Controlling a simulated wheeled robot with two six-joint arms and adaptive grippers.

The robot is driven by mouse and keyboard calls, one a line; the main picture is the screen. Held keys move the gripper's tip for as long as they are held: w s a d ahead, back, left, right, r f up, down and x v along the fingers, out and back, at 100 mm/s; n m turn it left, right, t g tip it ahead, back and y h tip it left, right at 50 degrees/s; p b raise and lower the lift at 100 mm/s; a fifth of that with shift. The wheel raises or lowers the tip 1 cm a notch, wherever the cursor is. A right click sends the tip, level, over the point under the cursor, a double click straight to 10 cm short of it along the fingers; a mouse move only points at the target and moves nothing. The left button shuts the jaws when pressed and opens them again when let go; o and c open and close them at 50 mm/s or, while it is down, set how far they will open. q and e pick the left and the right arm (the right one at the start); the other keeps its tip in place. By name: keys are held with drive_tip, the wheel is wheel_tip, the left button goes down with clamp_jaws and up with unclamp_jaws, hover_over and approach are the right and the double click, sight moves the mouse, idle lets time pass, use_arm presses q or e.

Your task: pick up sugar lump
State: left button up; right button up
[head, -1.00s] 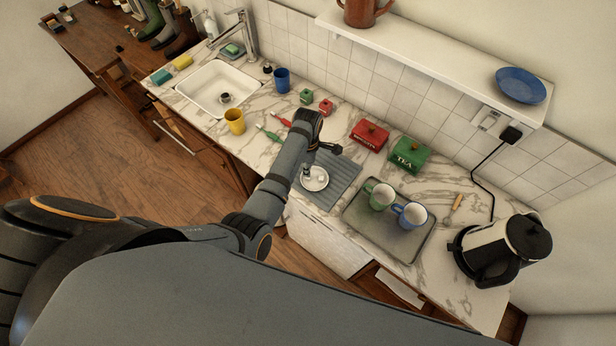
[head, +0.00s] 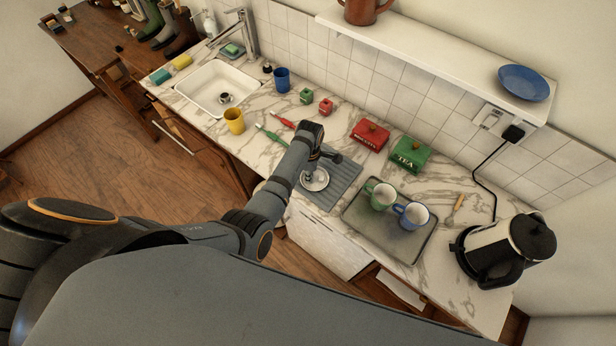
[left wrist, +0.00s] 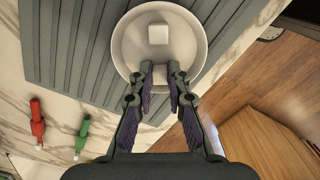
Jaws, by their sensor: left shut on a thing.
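My left gripper (head: 313,172) reaches down over a small white saucer (head: 316,187) on the grey ribbed mat (head: 346,172). In the left wrist view its two fingertips (left wrist: 159,72) are close together over the saucer (left wrist: 122,48), shut on a small pale sugar lump, mostly hidden between them. Another white sugar lump (left wrist: 158,33) lies on the saucer just beyond the fingertips, apart from them. My right gripper is not in view.
A tray (head: 380,243) with a green mug (head: 379,196) and a blue mug (head: 411,214) stands right of the mat. Red (head: 370,135) and green (head: 410,153) tins stand behind. Two toothbrush-like items lie left. A kettle (head: 505,250) stands far right.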

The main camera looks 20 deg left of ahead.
use_arm(q)
drive_tip(key=shift+r, duration=0.2)
wheel_tip(320, 180, up, 2)
drive_tip(key=shift+w+r, duration=0.1)
drive_tip(key=shift+r, duration=0.15)
drive_tip(key=s+a+r+b, duration=0.1)
drive_tip(key=s+a+r, duration=0.1)
drive_tip(key=s+r, duration=0.3)
drive_tip(key=s+a+r+b, duration=0.1)
drive_tip(key=s+a+r, duration=0.2)
drive_tip(key=s+r, duration=0.2)
drive_tip(key=shift+s, duration=1.7)
